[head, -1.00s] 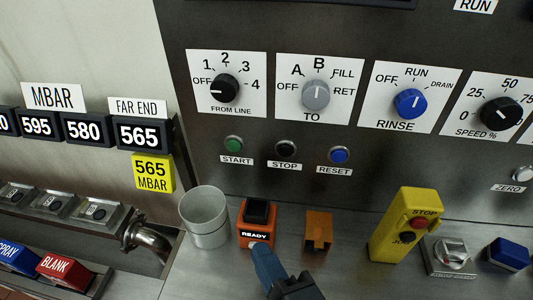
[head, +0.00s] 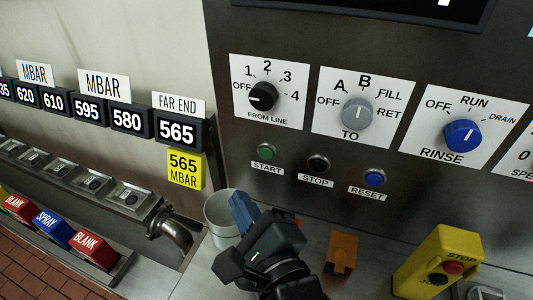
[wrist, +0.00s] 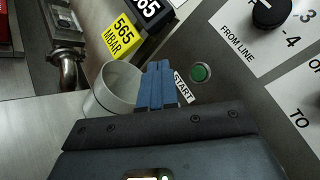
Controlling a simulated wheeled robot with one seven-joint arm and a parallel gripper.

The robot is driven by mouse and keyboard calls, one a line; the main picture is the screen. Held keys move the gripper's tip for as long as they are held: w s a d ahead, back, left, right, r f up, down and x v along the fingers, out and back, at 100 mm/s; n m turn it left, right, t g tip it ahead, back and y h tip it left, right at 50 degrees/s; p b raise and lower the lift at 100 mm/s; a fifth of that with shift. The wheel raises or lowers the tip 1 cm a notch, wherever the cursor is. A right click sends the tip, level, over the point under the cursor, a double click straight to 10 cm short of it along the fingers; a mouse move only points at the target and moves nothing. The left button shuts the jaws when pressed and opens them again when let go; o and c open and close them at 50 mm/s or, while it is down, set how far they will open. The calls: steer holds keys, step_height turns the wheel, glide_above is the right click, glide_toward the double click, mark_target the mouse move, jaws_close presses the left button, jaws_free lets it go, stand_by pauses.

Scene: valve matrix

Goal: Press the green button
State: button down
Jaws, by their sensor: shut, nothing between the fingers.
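The green button (head: 266,152) sits on the dark panel above its START label, and it also shows in the wrist view (wrist: 201,72). My gripper (head: 240,203) has blue fingers that are shut and empty. In the head view it is below and left of the button, in front of the grey cup. In the wrist view the fingers (wrist: 157,82) lie left of the button with a visible gap in the picture. The exact distance to the panel cannot be told.
A black STOP button (head: 318,163) and a blue RESET button (head: 374,178) are to the right. The grey cup (head: 218,222) stands behind my gripper. An orange block (head: 341,250) and a yellow stop box (head: 437,262) stand on the shelf. Knobs are above the buttons.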

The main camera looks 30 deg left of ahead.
mark_target(267, 153)
steer(key=w+a+b, duration=0.2)
steer(key=w+b, duration=0.1)
steer(key=w, duration=0.5)
steer(key=shift+w, duration=0.15)
stand_by(2.0)
steer(key=shift+w, duration=0.3)
steer(key=shift+w+a, duration=0.15)
steer(key=shift+w, duration=0.25)
stand_by(0.7)
steer(key=shift+s+p, duration=0.15)
steer(key=shift+p, duration=0.2)
steer(key=shift+s+d+p, duration=0.2)
steer(key=shift+s+p, duration=0.3)
steer(key=shift+s, duration=0.2)
